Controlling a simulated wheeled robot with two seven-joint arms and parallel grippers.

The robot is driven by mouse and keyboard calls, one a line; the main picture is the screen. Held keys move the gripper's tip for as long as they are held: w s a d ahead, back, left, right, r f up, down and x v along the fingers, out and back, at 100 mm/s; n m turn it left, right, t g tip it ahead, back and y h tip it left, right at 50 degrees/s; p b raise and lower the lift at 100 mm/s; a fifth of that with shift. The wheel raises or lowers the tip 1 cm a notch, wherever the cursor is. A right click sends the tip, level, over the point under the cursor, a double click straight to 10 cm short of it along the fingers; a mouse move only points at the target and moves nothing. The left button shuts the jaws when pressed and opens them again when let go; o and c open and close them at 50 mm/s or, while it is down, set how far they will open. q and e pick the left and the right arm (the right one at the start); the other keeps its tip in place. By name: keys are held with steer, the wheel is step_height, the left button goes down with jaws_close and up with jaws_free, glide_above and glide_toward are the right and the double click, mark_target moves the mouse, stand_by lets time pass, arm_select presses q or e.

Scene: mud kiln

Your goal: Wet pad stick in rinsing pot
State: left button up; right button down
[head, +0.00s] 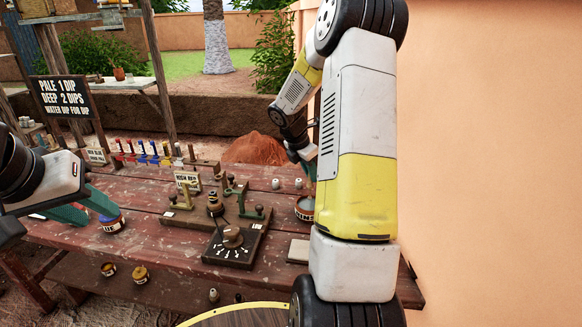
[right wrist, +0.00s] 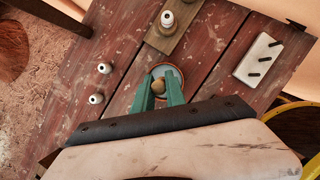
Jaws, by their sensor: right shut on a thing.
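My right gripper (right wrist: 160,98) is shut on the pad stick, whose round wooden top (right wrist: 158,87) shows between the green fingers in the right wrist view. It is over a round pot (right wrist: 180,73), which shows behind the fingertips. In the head view the right gripper (head: 309,175) points down at the same pot (head: 304,214) on the table. The stick's lower end is hidden, so I cannot tell how deep it is in the pot.
A board with brass fittings and a dial (head: 232,240) stands mid-table. Several coloured sticks (head: 150,154) stand in a row at the back. Two small white pieces (right wrist: 100,83) lie near the pot. A pale block with dark pegs (right wrist: 259,60) lies across from them. A sign (head: 62,98) stands at left.

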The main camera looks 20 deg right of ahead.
mark_target(310, 186)
steer(key=shift+f, duration=0.2)
stand_by(0.3)
steer(key=shift+f, duration=1.55)
steer(key=shift+r, duration=0.1)
steer(key=shift+r, duration=3.45)
